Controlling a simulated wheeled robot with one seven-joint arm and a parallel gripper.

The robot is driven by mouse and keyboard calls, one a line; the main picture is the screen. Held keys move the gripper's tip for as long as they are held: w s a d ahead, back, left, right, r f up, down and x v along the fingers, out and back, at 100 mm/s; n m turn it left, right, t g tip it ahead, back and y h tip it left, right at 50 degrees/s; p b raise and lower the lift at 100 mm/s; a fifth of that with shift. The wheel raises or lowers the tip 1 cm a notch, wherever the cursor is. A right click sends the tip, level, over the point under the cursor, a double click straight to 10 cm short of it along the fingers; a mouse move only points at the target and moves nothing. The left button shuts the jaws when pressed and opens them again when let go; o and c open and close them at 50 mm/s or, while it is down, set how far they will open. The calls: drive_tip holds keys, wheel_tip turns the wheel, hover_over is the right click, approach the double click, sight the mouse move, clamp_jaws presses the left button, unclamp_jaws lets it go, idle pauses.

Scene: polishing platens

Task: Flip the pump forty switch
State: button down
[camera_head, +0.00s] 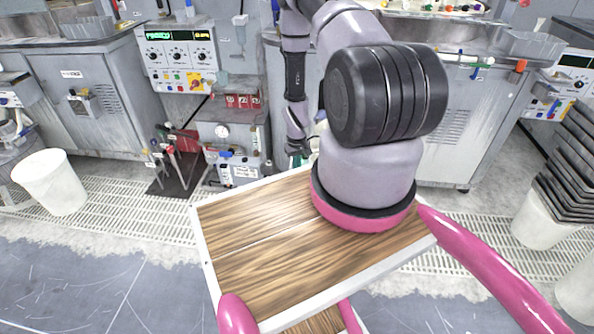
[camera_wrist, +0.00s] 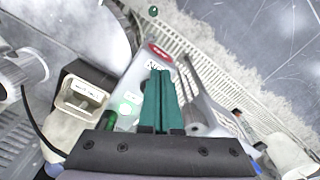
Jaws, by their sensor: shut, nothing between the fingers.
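My gripper (camera_wrist: 161,98) has two teal fingers pressed together, with nothing between them. In the wrist view they are in front of a pale box with a red oval (camera_wrist: 159,52) and partly hidden lettering. A cream-framed block (camera_wrist: 86,92) with small lettering stands further left. I cannot tell which part is the pump forty switch. In the head view my gripper (camera_head: 298,150) is low, beside a grey unit with a round gauge (camera_head: 230,137); contact cannot be told.
Red blocks (camera_head: 242,101) lie above the grey unit. A dark mat with upright tools (camera_head: 176,168) is to its left. A control panel (camera_head: 180,58) is on the bench behind. A white bucket (camera_head: 50,182) stands left; stacked black trays (camera_head: 572,165) stand right. Slotted grating (camera_head: 130,204) crosses the floor.

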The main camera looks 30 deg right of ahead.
drive_tip(key=shift+w+f, duration=0.1)
drive_tip(key=shift+f, duration=1.3)
idle(0.4)
wheel_tip(320, 180, up, 7)
idle(0.9)
idle(0.3)
